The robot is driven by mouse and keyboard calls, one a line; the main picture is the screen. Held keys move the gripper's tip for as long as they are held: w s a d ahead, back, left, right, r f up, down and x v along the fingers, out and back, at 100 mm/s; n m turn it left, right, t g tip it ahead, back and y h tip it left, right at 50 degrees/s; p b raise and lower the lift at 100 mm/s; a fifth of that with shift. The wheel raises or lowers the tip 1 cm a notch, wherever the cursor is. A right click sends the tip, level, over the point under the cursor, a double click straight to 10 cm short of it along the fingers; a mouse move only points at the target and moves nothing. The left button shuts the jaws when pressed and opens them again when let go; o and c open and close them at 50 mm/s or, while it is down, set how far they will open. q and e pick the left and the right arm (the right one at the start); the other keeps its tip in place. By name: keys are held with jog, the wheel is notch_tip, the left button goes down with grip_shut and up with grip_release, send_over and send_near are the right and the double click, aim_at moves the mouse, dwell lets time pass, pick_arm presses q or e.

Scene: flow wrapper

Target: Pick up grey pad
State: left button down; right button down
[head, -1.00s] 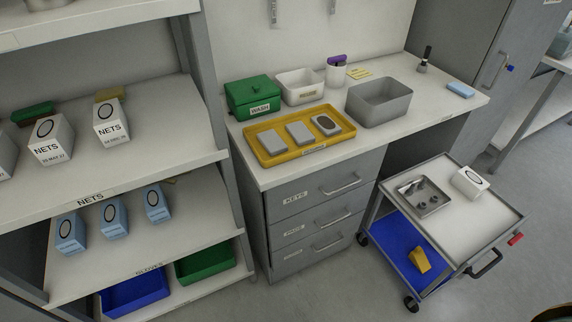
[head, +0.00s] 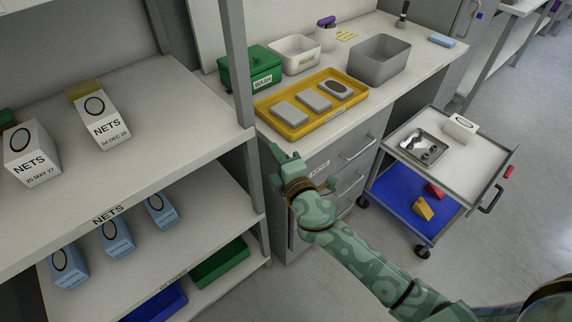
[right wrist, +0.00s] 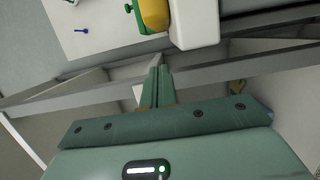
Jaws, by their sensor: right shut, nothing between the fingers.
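Three grey pads lie in a row in the yellow tray (head: 262,109) on the worktop in the head view: a plain one at left (head: 289,112), a plain one in the middle (head: 314,99) and one with a dark oval on top at right (head: 336,90). My right gripper (head: 284,153) is in front of the drawer unit, below the tray's near left side and apart from the pads. Its fingers are together and empty in the right wrist view (right wrist: 157,84). No grey pad can be made out there. My left gripper is not in view.
A green WASH box (head: 251,73), a white bin (head: 294,53) and a grey bin (head: 379,65) stand behind and beside the tray. The shelf rack's upright (head: 241,75) is close left of my gripper. A trolley (head: 482,168) stands at right.

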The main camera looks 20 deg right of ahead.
aim_at(287, 149)
jog(key=w+d, duration=0.2)
jog(key=w, duration=0.1)
jog(key=shift+d, duration=0.35)
jog(key=shift+d+f, duration=0.1)
jog(key=shift+d, duration=0.2)
jog(key=shift+s+d, duration=0.15)
jog(key=d, duration=0.2)
jog(key=s+d, duration=0.1)
jog(key=d, duration=0.2)
jog(key=shift+s, duration=0.1)
